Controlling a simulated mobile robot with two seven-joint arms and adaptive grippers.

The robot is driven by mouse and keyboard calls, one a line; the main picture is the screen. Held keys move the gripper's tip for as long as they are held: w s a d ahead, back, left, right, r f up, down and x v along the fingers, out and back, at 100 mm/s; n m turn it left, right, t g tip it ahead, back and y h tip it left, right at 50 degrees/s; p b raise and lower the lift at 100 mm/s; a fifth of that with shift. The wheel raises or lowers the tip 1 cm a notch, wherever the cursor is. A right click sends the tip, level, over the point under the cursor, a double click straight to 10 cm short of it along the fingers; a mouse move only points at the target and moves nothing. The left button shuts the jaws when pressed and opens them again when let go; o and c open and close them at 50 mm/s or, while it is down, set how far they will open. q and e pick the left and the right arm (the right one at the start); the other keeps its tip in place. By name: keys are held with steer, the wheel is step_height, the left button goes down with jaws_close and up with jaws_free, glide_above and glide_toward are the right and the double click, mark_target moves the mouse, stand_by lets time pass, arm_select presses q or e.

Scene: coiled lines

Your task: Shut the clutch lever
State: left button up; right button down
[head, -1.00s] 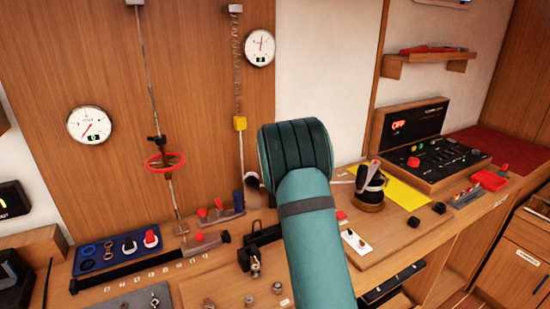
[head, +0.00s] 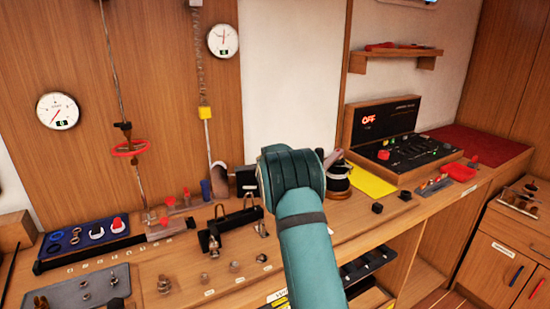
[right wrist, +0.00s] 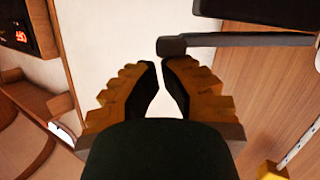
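A dark lever with a square end (right wrist: 173,46) reaches in from the right side of the right wrist view; I take it for the clutch lever. Its square end is just beyond my right gripper (right wrist: 160,66), near the right fingertip; I cannot tell if they touch. The right fingers converge almost tip to tip, with only a thin gap and nothing held. In the head view my teal right arm hides its gripper and the lever. A black unit (head: 246,181) shows just left of the arm. My left gripper is not in view.
A black winch (head: 337,180) stands right of the arm. A control box with a red OFF display (head: 368,118) is behind it. A black bracket (head: 230,225), a blue tray (head: 80,236) and small fittings crowd the bench.

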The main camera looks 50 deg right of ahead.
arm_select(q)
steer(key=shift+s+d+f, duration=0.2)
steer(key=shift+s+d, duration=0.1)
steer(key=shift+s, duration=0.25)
arm_select(e)
steer(key=shift+s+d+f, duration=0.1)
steer(key=shift+d+f, duration=0.05)
steer(key=shift+f, duration=0.7)
step_height(320, 180, up, 5)
steer(key=p, duration=0.2)
arm_select(q)
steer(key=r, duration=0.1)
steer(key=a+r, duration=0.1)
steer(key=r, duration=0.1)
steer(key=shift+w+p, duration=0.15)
steer(key=shift+p, duration=0.2)
arm_select(e)
steer(key=v, duration=1)
steer(key=shift+s+d+f, duration=0.2)
steer(key=shift+f, duration=0.05)
steer(key=shift+f, duration=0.1)
